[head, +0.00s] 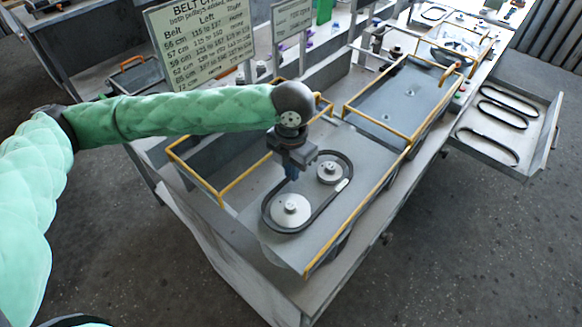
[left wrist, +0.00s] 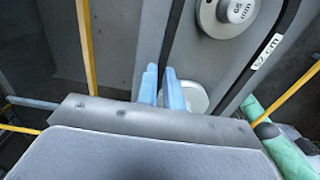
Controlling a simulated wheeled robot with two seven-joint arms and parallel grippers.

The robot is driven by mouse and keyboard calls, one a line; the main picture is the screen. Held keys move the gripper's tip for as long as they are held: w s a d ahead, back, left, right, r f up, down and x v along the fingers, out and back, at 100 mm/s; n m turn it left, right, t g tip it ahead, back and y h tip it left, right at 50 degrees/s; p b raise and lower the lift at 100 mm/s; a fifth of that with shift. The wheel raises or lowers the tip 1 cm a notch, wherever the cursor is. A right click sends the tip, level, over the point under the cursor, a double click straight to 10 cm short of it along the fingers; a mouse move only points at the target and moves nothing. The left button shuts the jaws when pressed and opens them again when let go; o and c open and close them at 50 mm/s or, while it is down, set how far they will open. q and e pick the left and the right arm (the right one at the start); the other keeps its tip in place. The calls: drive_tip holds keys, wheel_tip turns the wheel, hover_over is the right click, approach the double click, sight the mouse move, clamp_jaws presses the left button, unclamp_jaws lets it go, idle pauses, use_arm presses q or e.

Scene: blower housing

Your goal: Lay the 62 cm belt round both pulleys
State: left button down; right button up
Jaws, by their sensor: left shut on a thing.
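The black belt (head: 322,208) with a white label forms a loop around both pulleys on the grey plate. In the left wrist view its label (left wrist: 266,52) appears to read 62 cm. The large pulley (head: 291,210) is near the front and the small pulley (head: 330,172) is behind it. Gaps show between belt and pulleys, and I cannot tell whether it sits in the grooves. My left gripper (head: 291,172) points down at the loop's left side, shut on the belt. Its blue fingers (left wrist: 161,87) partly hide one pulley (left wrist: 196,97). My right gripper is out of view.
Yellow rails (head: 235,183) border the plate. A second railed bay (head: 405,95) lies behind to the right. A pull-out tray (head: 480,152) at the right holds several belts. A belt chart sign (head: 205,50) stands behind my left arm.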

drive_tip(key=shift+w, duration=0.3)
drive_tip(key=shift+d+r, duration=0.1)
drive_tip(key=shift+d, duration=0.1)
use_arm(q)
drive_tip(key=shift+f, duration=0.1)
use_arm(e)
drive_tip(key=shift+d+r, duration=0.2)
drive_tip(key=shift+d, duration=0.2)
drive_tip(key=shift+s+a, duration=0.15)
use_arm(q)
drive_tip(key=shift+f, duration=0.15)
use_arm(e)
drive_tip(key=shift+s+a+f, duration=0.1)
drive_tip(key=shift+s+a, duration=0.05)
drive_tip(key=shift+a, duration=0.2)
use_arm(q)
drive_tip(key=shift+f, duration=0.4)
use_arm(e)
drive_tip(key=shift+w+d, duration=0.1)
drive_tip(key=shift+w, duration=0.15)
